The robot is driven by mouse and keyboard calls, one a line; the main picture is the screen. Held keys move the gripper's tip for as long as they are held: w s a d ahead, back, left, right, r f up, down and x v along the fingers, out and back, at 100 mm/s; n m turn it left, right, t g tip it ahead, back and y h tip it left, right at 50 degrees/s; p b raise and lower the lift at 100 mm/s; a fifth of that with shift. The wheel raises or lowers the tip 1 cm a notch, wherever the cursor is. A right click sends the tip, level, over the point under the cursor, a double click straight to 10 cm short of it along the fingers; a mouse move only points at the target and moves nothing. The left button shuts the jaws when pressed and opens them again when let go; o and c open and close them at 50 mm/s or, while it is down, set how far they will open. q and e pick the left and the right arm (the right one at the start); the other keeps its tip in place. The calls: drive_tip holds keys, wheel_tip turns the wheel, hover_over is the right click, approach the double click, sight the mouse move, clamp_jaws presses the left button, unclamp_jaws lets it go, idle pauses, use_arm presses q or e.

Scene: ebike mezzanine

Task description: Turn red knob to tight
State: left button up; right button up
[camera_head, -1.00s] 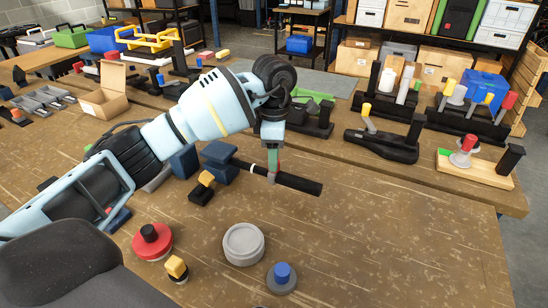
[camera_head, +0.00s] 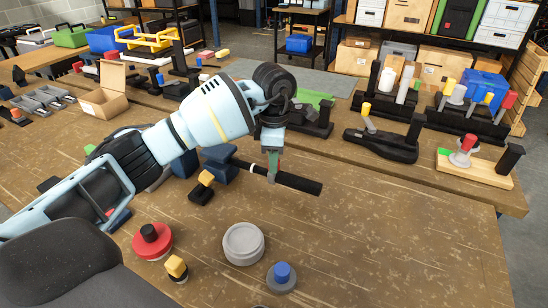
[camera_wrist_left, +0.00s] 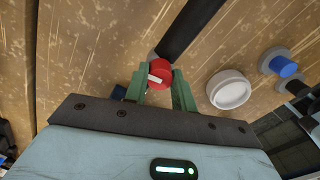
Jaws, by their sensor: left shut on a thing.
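The red knob (camera_wrist_left: 160,74), with a white mark on its face, sits between the green fingers of my left gripper (camera_wrist_left: 158,90) in the left wrist view. The gripper is shut on it. In the head view my left gripper (camera_head: 272,168) points down at a black bar (camera_head: 298,183), and its fingers hide the knob there. The bar runs out from a blue stand (camera_head: 219,156) and also shows beyond the knob in the wrist view (camera_wrist_left: 190,28). I cannot tell which way the mark reads as tight. My right gripper is not in view.
In front lie a red disc with a black knob (camera_head: 152,241), a grey round cap (camera_head: 243,244), a blue-topped piece (camera_head: 282,276) and small yellow-topped blocks (camera_head: 176,268). Another red-topped piece (camera_head: 467,144) stands on a wooden board at right. The front right tabletop is clear.

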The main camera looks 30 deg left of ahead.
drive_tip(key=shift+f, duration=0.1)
use_arm(q)
drive_tip(key=m, duration=0.5)
drive_tip(key=shift+b, duration=0.4)
drive_tip(key=m, duration=0.2)
drive_tip(key=shift+m, duration=0.3)
drive_tip(key=m+b, duration=0.1)
drive_tip(key=m, duration=0.2)
drive_tip(key=shift+m, duration=0.4)
drive_tip(key=m+b, duration=0.1)
drive_tip(key=m, duration=0.2)
drive_tip(key=shift+m, duration=0.3)
drive_tip(key=m+b, duration=0.1)
drive_tip(key=m, duration=0.3)
drive_tip(key=shift+m, duration=1.8)
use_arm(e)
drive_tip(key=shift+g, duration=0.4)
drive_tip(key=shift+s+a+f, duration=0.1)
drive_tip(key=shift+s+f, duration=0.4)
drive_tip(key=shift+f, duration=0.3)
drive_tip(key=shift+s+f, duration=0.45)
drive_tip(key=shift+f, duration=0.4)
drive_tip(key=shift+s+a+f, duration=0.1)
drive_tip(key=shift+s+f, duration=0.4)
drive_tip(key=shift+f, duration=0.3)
